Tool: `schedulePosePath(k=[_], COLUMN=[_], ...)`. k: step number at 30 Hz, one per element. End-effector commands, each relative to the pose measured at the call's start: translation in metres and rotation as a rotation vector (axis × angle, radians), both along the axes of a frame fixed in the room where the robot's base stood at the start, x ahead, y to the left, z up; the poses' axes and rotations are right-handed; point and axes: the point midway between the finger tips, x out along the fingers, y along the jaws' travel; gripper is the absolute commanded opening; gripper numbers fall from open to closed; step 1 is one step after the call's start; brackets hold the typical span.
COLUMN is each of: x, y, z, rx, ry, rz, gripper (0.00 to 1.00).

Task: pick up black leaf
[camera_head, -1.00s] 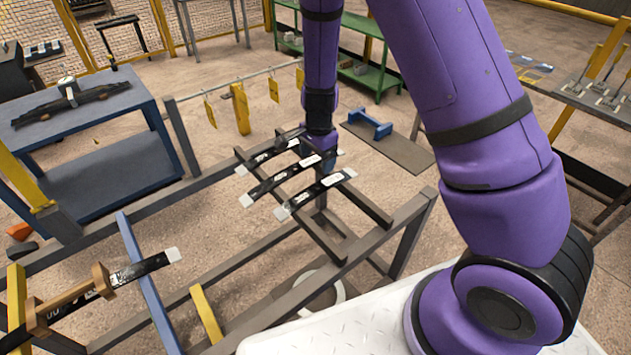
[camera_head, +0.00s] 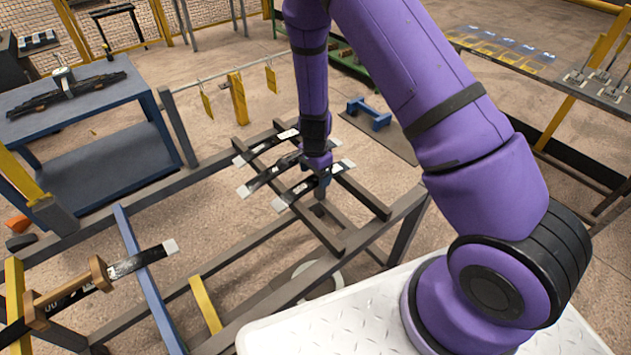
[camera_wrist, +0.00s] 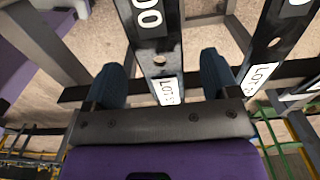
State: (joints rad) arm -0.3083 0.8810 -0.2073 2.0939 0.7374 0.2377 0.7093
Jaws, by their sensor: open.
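Several black leaves with pale tips and white labels lie across the dark rack. The nearest black leaf (camera_head: 294,194) is partly hidden by my gripper (camera_head: 323,184); the middle leaf (camera_head: 268,175) and the far leaf (camera_head: 262,147) lie beside it. In the wrist view, my gripper (camera_wrist: 162,82) is open, with one blue finger on each side of a black leaf (camera_wrist: 150,45) marked "LOT". The fingers look apart from the leaf's edges. A second leaf (camera_wrist: 265,48) lies just outside the right finger.
Another black leaf (camera_head: 142,260) with wooden blocks rests on the left frame, by a blue bar (camera_head: 143,270). A blue bench (camera_head: 85,105) stands at the back left. Yellow tags hang from a rail (camera_head: 220,82) behind the rack. A blue stand (camera_head: 369,114) is beyond the rack.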

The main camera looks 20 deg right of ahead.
Motion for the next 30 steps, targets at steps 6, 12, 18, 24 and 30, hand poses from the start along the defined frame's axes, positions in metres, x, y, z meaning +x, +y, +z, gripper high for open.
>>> schedulePosePath(k=[6,12,18,24,30], x=[0.000,0.000,0.000,0.000,0.000], y=[0.000,0.000,0.000,0.000,0.000], z=[-0.019,-0.019,-0.019,-0.019,-0.019], rx=[0.000,0.000,0.000,0.001,0.001], ry=[0.000,-0.001,-0.001,-0.002,-0.002], rz=[0.000,0.001,0.001,0.001,0.001], gripper=[0.81,0.81,0.42,0.00,0.00])
